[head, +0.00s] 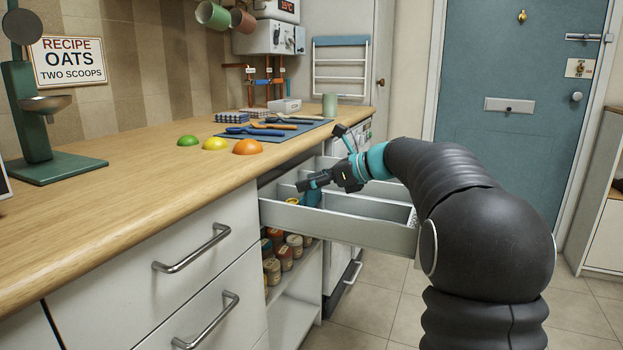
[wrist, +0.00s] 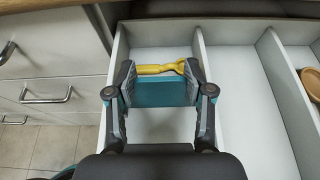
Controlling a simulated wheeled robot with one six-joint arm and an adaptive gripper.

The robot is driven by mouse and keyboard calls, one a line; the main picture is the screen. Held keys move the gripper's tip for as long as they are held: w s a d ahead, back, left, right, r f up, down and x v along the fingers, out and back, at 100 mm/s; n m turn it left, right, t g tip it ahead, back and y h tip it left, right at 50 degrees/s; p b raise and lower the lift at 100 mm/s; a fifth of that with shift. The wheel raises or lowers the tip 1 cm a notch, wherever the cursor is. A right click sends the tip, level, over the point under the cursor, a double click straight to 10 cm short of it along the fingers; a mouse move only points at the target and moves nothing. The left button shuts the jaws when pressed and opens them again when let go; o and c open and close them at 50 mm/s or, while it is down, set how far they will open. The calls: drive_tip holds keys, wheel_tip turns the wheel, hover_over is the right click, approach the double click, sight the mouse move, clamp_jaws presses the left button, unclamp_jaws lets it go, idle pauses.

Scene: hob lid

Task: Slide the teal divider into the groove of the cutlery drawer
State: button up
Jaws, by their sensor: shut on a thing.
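The teal divider (wrist: 160,94) is held between the two fingers of my gripper (wrist: 160,88) in the wrist view. In the head view the divider (head: 313,198) hangs below my gripper (head: 308,184), over the near-left part of the open cutlery drawer (head: 335,225). In the wrist view it spans most of the width of the left compartment of the drawer (wrist: 207,100). I cannot make out the groove, nor whether the divider's lower edge touches the drawer.
A yellow utensil (wrist: 160,69) lies in the same compartment, just beyond the divider. Long walls split the drawer into several compartments; a wooden item (wrist: 311,80) is at the right. The wooden worktop (head: 150,200) overhangs beside the drawer, and jars (head: 285,255) stand below.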

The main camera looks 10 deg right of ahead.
drive_tip(key=shift+f+b, duration=0.3)
drive_tip(key=shift+f, duration=0.55)
drive_tip(key=shift+f, duration=0.4)
idle(0.4)
drive_tip(key=o, duration=1.1)
